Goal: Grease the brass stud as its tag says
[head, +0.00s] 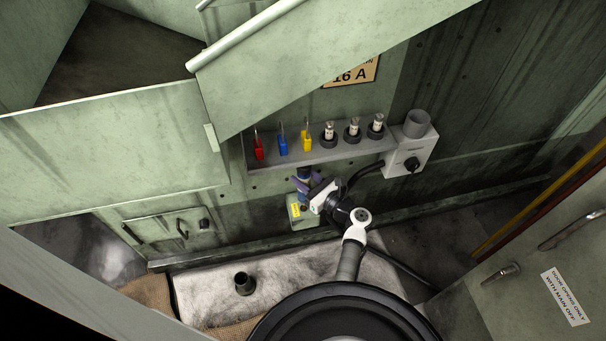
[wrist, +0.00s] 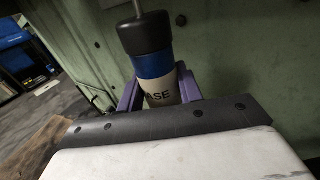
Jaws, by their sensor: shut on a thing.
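My gripper (head: 311,192) is low in front of the wall, below the shelf. In the wrist view its purple fingers (wrist: 160,92) are shut around a grease container (wrist: 157,75). The container has a pale body with the letters "ASE" showing, a blue band, a black cap and a thin metal rod on top. I cannot make out the brass stud in either view.
A dark cup (head: 244,283) stands on a stained pale surface (head: 205,300). Green panels (head: 110,140) overhang the left.

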